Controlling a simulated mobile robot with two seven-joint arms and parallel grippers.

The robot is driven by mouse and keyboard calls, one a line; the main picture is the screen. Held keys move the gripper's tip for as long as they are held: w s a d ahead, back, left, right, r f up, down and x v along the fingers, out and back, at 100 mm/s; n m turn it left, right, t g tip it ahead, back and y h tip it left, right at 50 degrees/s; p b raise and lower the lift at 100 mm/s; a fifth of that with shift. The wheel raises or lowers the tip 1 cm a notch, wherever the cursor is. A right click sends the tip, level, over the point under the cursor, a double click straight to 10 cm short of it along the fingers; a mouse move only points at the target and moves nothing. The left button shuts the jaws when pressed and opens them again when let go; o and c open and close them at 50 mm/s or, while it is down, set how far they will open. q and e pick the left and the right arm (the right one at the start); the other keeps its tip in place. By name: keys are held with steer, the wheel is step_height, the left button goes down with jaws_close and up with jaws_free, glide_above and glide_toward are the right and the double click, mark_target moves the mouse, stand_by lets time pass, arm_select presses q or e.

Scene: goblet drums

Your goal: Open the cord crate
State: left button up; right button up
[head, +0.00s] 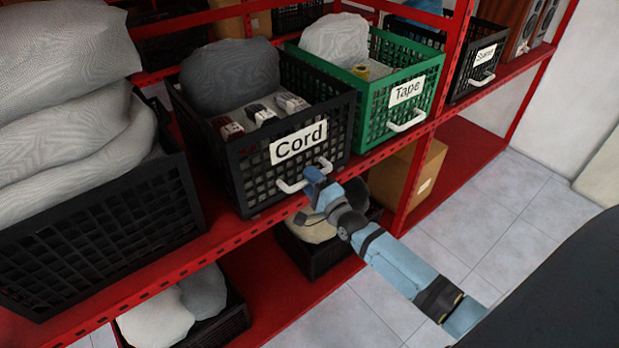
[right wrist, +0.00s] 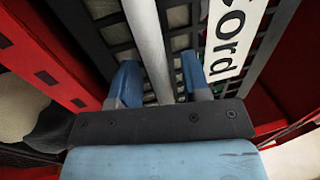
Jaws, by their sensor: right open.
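The cord crate (head: 235,168) is a black mesh crate on the red shelf, with a white "Cord" label (head: 298,143) on its front. It holds a grey sack and several small packs. Its white handle (head: 292,186) is below the label. My right gripper (head: 312,178) is at the right part of this handle. In the right wrist view, the handle bar (right wrist: 148,45) runs between the two blue fingers (right wrist: 160,82), which stand apart on either side of it. The right gripper is open. My left gripper is not in view.
A green "Tape" crate (head: 376,118) stands right of the cord crate, and a black crate with grey sacks (head: 100,225) stands left. A red upright (head: 432,130) is at the right. Lower-shelf crates and a cardboard box (head: 408,180) sit below. The tiled floor (head: 470,215) is clear at right.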

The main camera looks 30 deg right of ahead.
steer(key=shift+w, duration=0.25)
jaws_close()
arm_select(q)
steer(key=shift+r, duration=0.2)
arm_select(e)
steer(key=shift+s, duration=0.15)
